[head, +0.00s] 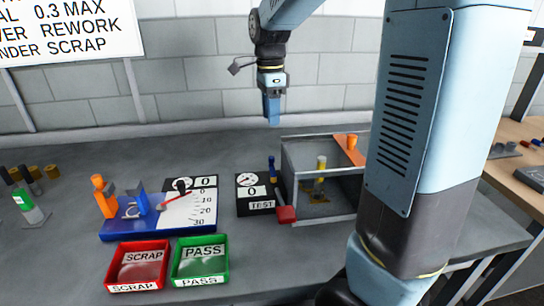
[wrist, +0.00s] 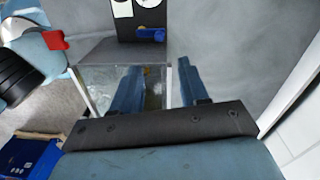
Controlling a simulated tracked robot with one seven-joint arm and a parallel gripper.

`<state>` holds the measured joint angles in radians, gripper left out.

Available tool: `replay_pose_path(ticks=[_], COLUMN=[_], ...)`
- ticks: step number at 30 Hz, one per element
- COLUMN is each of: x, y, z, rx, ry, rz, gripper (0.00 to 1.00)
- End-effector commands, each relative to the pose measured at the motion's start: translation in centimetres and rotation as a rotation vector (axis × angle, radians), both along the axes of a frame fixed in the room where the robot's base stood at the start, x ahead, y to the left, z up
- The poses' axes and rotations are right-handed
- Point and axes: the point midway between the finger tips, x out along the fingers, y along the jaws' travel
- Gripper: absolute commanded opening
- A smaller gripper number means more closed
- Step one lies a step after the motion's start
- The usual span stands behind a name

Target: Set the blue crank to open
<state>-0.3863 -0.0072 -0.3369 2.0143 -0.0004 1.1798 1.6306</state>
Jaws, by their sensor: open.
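The blue crank (head: 271,168) stands up at the right side of the black TEST gauge box (head: 255,206). It shows in the wrist view as a small blue handle (wrist: 150,34) against the black panel near the top edge. My gripper (head: 271,122) hangs pointing down, high above the table and behind the crank in the head view. Its two blue fingers (wrist: 158,80) are apart in the wrist view, with nothing held between them. They are clear of the crank.
A clear-walled box (head: 325,214) with a red-ended lever (head: 286,214) stands right of the gauge. A blue fixture (head: 150,228) with a scale is on the left. Red SCRAP (head: 137,284) and green PASS (head: 200,280) trays sit in front. The back of the table is clear.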

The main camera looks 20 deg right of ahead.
Motion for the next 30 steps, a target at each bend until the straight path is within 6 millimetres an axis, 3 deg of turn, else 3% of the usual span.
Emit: replay_pose_path(ticks=[21,30], x=[-0.6,-0.7], y=[-0.1,-0.1], z=[-11.2,-13.3], rx=[0.0,0.0], ry=[0.003,0.001], rz=[0.0,0.002], gripper=[0.44,0.44])
